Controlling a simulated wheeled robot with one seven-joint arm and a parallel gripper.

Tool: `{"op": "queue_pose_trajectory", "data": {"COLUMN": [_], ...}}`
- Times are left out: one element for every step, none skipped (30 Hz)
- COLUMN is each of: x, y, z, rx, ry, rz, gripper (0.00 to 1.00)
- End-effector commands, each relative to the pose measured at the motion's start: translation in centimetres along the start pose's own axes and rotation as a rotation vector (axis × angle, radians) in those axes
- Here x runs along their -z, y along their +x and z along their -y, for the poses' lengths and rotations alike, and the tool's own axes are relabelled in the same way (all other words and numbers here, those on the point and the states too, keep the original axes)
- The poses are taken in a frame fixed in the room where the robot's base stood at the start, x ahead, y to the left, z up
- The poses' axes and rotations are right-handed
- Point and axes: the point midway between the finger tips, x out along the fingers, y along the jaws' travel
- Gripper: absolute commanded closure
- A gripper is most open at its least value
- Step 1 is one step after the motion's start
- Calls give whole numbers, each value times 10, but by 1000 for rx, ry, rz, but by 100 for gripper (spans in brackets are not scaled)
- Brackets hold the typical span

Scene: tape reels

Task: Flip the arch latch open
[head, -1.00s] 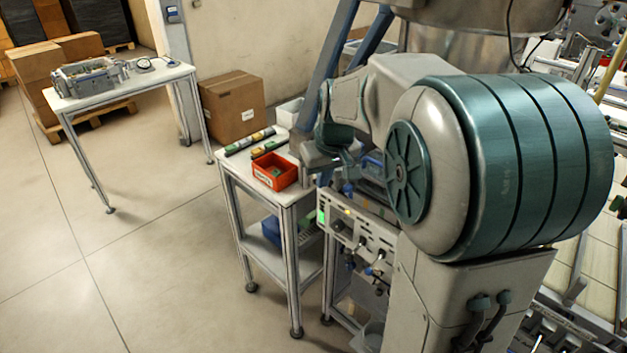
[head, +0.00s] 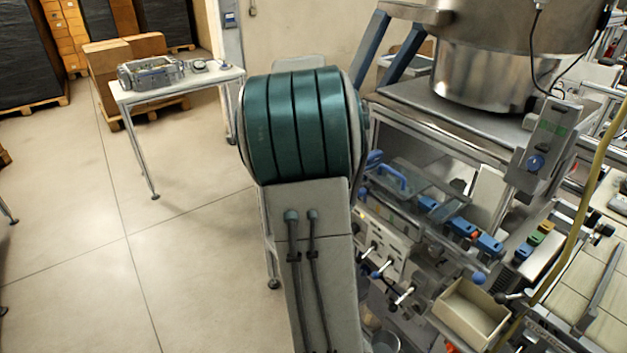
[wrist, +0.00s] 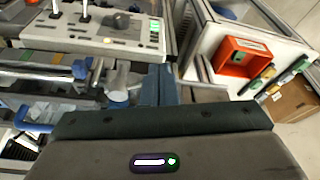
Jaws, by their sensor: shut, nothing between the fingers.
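A blue arched piece (head: 388,178) stands on a clear cover at the machine's left front edge in the head view; I cannot tell for sure that it is the arch latch. In the wrist view, a blue curved piece (wrist: 28,122) shows at the left, apart from my gripper. My gripper (wrist: 163,72) is shut and empty, with its blue-grey fingers pointing up the picture beside a metal bracket with a round knob (wrist: 118,96). I cannot tell whether they touch. In the head view my arm hides the gripper.
A control panel (wrist: 95,30) with levers and a green light is close by. A red bin (wrist: 243,58) sits on a side table. A beige open box (head: 470,312) and blue blocks (head: 462,228) are at the machine's front. A far table (head: 205,82) stands left; the floor (head: 190,270) is open.

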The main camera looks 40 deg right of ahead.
Motion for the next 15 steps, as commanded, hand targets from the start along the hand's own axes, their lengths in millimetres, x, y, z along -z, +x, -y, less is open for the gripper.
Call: {"op": "queue_pose_trajectory", "data": {"x": [0,1,1,1,1,1,0,0,-1,-1,-2,-2,-2,-2,-1], "y": [0,0,1,1,0,0,0,0,0,0,0,0,0,0,0], "z": [-1,-2,-2,-2,-2,-2,-2,-1,-1,-1,-2,-3,-4,-5,-7], "rx": [-1,0,0,0,0,0,1,2,2,3,3,4,4,4,4], "ry": [0,0,1,1,1,-1,-3,-5,-7,-8,-9,-11,-11,-12,-13], "rz": [1,1,1,1,1,1,1,1,1,1,1,0,0,0,0], "gripper": [100,100,100,100,100,100,100,100,100,100,100,100,100,100,100]}}
